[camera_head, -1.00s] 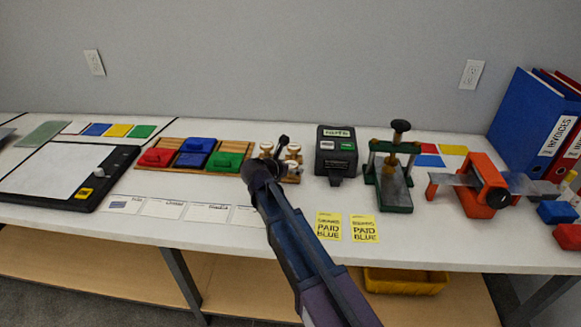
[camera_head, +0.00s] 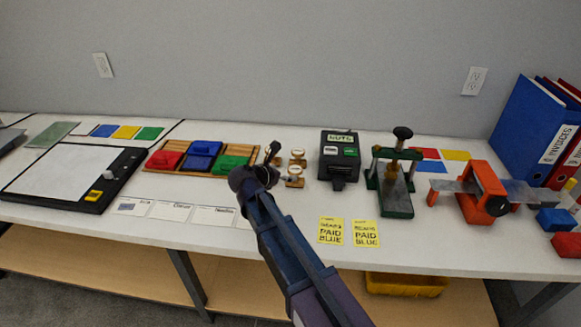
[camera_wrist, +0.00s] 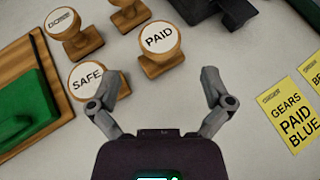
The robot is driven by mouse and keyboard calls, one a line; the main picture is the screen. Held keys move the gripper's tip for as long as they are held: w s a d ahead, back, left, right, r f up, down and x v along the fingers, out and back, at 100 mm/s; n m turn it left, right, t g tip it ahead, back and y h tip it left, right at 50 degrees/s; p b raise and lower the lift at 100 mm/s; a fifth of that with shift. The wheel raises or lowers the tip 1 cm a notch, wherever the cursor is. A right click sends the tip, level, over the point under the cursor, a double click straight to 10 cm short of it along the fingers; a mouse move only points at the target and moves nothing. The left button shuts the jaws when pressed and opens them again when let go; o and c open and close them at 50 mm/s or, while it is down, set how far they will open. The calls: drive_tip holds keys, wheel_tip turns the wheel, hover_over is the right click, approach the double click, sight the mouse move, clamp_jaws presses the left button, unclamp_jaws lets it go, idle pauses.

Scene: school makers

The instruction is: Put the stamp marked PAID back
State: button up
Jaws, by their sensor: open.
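The PAID stamp (camera_wrist: 158,40) stands upright on the white table in the wrist view, with a round white label on a wooden knob. The SAFE stamp (camera_wrist: 88,78) stands to its lower left, close to my left finger. A third stamp (camera_wrist: 64,22), its label hard to read, stands at the upper left. My gripper (camera_wrist: 162,80) is open and empty, with the PAID stamp beyond the gap between its fingertips. In the head view my gripper (camera_head: 271,158) is left of the visible stamps; their labels are too small to read, and it may hide one.
A wooden tray (camera_head: 157,172) holds red, blue and green pads at the left. A black device (camera_head: 338,155), a green press (camera_head: 394,190) and an orange tool (camera_head: 478,193) stand to the right. Yellow PAID BLUE cards (camera_head: 331,231) lie near the front edge.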

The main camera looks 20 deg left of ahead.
sight(425, 263)
drive_tip(key=shift+p+v, duration=0.95)
drive_tip(key=shift+v, duration=1.65)
drive_tip(key=shift+d, duration=0.15)
